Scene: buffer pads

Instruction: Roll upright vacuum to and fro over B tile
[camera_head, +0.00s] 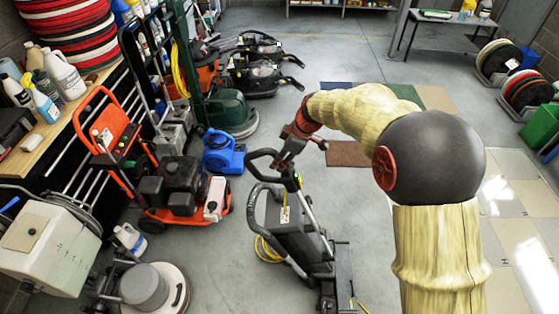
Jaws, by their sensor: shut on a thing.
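The upright vacuum (290,222) stands in the middle foreground, dark grey with a looped black handle and a yellow cord at its side. My gripper (287,163) is shut on the vacuum's handle, near the top. Beyond it lie coloured floor tiles: a blue tile (337,95), a green tile (408,95), a tan tile (436,98) and a red-brown tile (347,154). My arm hides part of this tile area. No letter is readable on any tile, so I cannot tell which is B. The vacuum's foot is low in the view, on grey floor.
Floor machines line the left, including an orange one (170,185), a blue blower (220,152) and a round scrubber (150,290). A bench with bottles (45,130) is at far left. Pad stacks (528,92) and a green bin (540,127) stand right.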

